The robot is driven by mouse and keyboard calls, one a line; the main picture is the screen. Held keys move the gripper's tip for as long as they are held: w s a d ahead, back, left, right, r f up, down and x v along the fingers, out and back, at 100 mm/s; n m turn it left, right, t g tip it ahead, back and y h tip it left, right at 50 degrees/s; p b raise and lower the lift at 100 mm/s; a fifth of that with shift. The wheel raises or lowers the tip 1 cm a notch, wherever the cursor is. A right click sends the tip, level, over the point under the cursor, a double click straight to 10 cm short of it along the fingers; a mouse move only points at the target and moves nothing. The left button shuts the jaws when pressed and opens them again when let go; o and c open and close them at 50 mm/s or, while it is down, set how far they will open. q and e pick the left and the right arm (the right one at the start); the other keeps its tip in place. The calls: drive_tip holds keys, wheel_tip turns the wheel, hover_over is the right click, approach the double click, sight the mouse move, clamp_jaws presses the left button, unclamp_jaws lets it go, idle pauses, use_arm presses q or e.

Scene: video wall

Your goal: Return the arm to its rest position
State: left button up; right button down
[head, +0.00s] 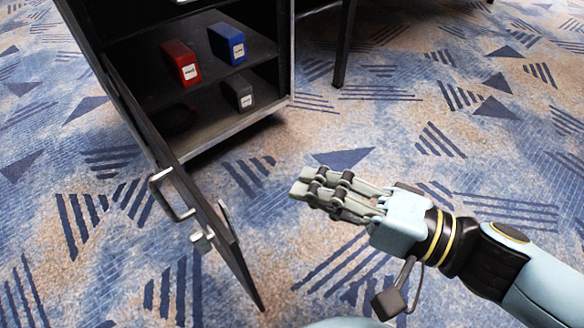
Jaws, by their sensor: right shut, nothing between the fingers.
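My right gripper (308,186) is shut and empty in the head view. It hangs over the carpet, to the right of the open cabinet door, and touches nothing that I can see. My right arm (530,278) comes in from the lower right. My left gripper is not in view.
A dark cabinet (215,132) stands at the upper left. Its door (180,185) is swung open toward me, with a metal handle (170,194). A red box (181,62) and a blue box (227,43) stand on the shelf, a dark grey box (238,92) below. Carpet at right is clear.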

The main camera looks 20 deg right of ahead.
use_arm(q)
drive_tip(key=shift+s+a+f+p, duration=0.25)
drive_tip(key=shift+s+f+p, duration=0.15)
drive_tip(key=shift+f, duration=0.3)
use_arm(e)
drive_tip(key=v, duration=0.5)
drive_tip(key=shift+s+a, duration=0.3)
drive_tip(key=shift+a, duration=0.05)
